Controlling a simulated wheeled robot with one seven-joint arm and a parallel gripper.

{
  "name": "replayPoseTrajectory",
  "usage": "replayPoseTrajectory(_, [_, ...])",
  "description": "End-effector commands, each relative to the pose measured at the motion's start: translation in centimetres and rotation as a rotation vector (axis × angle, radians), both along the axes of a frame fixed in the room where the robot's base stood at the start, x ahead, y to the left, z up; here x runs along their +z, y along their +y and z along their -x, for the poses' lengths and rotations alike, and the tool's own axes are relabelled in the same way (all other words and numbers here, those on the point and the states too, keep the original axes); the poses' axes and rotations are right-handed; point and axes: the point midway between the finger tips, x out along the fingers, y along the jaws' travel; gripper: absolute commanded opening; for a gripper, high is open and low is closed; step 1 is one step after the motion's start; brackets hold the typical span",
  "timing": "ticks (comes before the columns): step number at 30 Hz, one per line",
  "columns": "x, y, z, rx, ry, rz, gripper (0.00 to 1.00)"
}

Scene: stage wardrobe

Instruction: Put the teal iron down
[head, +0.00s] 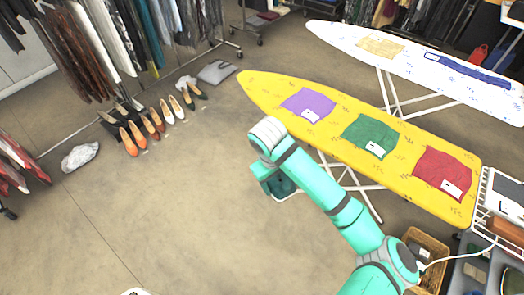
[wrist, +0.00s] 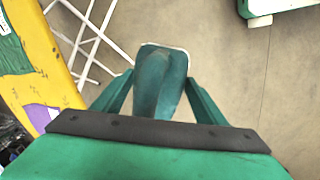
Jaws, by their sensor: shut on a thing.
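My gripper (wrist: 158,92) is shut on the teal iron (wrist: 152,66). In the wrist view the iron sits between the two fingers, with a pale edge around its far end and bare floor beyond it. In the head view the iron (head: 284,188) shows only partly beneath my wrist, in front of the yellow ironing board's near edge. My arm hides much of it there. The yellow board (head: 262,89) carries a purple cloth (head: 308,104), a green cloth (head: 369,135) and a red cloth (head: 444,172), each with a white tag.
A metal rack (head: 503,192) stands at the yellow board's right end, near a wicker basket (head: 428,243). A white ironing board (head: 335,37) stands behind. Shoes (head: 129,142) and clothes racks line the left. White board legs (wrist: 90,42) are close to the iron. The middle floor is clear.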

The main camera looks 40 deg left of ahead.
Motion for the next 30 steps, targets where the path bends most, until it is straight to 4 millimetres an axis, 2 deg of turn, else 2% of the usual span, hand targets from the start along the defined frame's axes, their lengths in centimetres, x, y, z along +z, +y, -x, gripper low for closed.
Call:
replayPoseTrajectory(8, [-4.8,-5.2,-4.6,-0.292,0.003,-0.008,0.12])
replayPoseTrajectory(11, [-7.1,-7.9,-6.9,-0.436,0.003,-0.008,0.12])
replayPoseTrajectory(15, [-11.4,-12.7,-10.9,-0.69,0.002,-0.007,0.12])
replayPoseTrajectory(21, [-16.5,-18.5,-15.0,-0.978,0.001,-0.001,0.12])
replayPoseTrajectory(25, [-19.0,-21.1,-16.6,-1.107,0.003,0.002,0.12])
replayPoseTrajectory(30, [-20.1,-22.1,-17.3,-1.167,0.004,-0.001,0.12])
